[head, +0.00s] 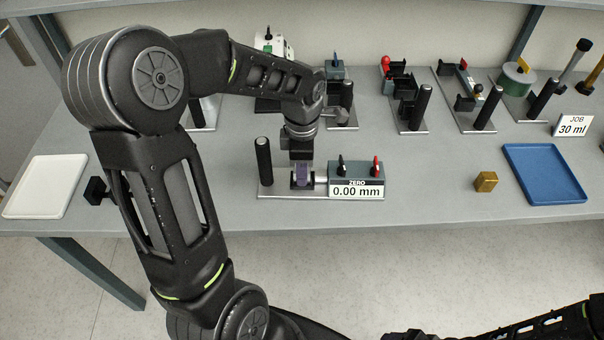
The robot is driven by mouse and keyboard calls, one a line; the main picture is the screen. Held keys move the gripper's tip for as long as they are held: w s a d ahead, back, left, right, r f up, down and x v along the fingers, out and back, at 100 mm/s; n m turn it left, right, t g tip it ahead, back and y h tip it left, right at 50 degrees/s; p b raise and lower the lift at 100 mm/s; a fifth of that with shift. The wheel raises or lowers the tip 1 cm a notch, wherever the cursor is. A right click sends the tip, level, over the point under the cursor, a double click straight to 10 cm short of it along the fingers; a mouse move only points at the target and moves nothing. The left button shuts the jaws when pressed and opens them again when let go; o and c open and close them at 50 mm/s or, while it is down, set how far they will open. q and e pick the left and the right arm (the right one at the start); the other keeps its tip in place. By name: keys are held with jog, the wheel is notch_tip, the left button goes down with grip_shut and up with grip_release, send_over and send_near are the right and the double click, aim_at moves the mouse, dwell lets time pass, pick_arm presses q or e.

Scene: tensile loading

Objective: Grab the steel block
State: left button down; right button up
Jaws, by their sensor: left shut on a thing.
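My left gripper (302,178) points down over the measuring fixture (270,188) at the middle of the bench. It is shut on a small purplish-grey block (302,171), which I take to be the steel block. The block is between the fixture's black post and its display box, low at the fixture's jaw; whether it still touches the fixture I cannot tell. The fingers hide part of it. The display box (357,184) reads ZERO 0.00 mm. My right arm shows only at the bottom right edge, its gripper out of sight.
A brass-coloured cube (485,181) sits by a blue tray (545,174) at the right. A white tray (46,186) lies at the far left. Several fixtures with black posts line the back, with a JOB 30 ml sign (572,125). The bench front between fixture and cube is clear.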

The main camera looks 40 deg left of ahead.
pick_arm(q)
notch_tip(320, 180, up, 10)
jog(key=shift+r+b, duration=0.1)
jog(key=shift+b, duration=0.5)
dwell(0.6)
